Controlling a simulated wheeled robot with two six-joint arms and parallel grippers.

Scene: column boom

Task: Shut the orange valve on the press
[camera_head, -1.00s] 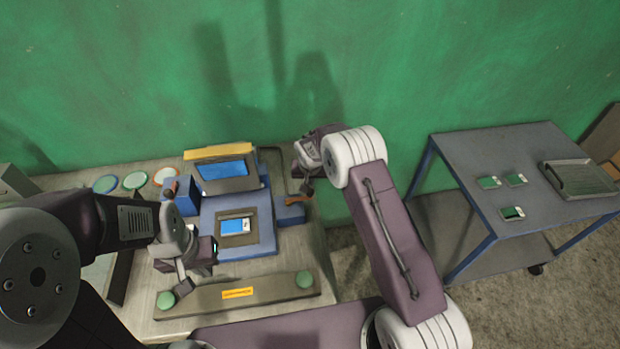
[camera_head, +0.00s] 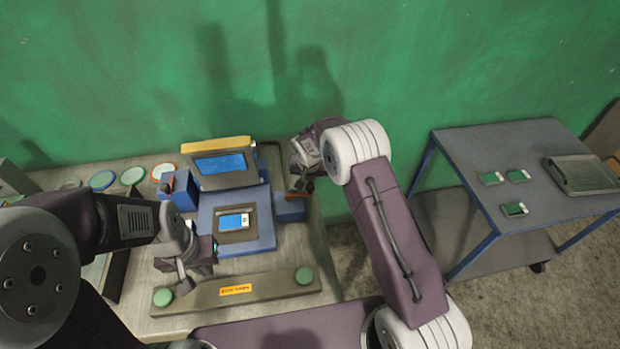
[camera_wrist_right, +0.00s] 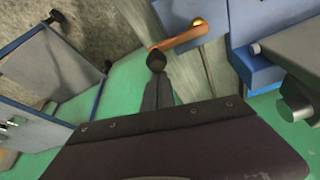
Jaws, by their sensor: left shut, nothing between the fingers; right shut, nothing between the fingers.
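The press is a blue base (camera_head: 208,212) on the bench with a raised lid (camera_head: 210,183) edged in yellow. A white phone with a blue screen (camera_head: 233,221) lies in its nest. The orange valve (camera_head: 298,194) is a lever on the blue block at the press's right side; in the right wrist view the lever (camera_wrist_right: 185,38) points out from its pivot. My right gripper (camera_head: 307,184) is shut and empty, its dark tip (camera_wrist_right: 156,62) close to the lever's free end; contact is unclear. My left gripper (camera_head: 183,284) is shut and empty near the front-left green button (camera_head: 162,297).
A second green button (camera_head: 304,275) sits at the right end of the front bar (camera_head: 260,288). Round discs (camera_head: 132,176) lie at the back left. A green wall stands behind.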

